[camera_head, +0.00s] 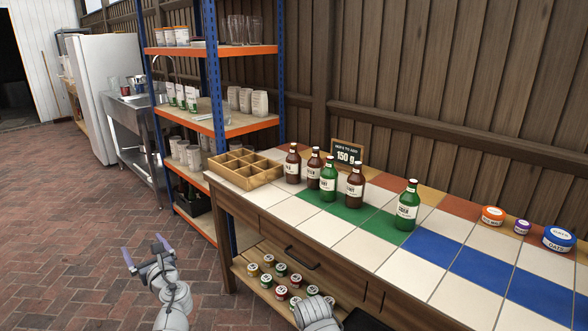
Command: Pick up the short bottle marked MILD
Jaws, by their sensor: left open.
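Several labelled bottles stand upright on the tiled tabletop. There is a brown bottle (293,165) at the left, a second brown bottle (313,170), a green bottle (328,180), a third brown bottle (354,185) and a green bottle (407,207) standing apart at the right. The label words are too small to read surely, so I cannot tell which bottle is marked MILD. My left gripper (146,252) is open and empty over the brick floor, left of the table and well away from the bottles. A part of my right arm shows at the bottom; its gripper does not show.
A wooden divided crate (245,170) sits at the table's left end. A sign (346,155) reading 150 g stands behind the bottles. Round tins (493,215) are at the right. Jars (281,270) fill the table's lower shelf. A blue-orange rack (215,128) stands behind left.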

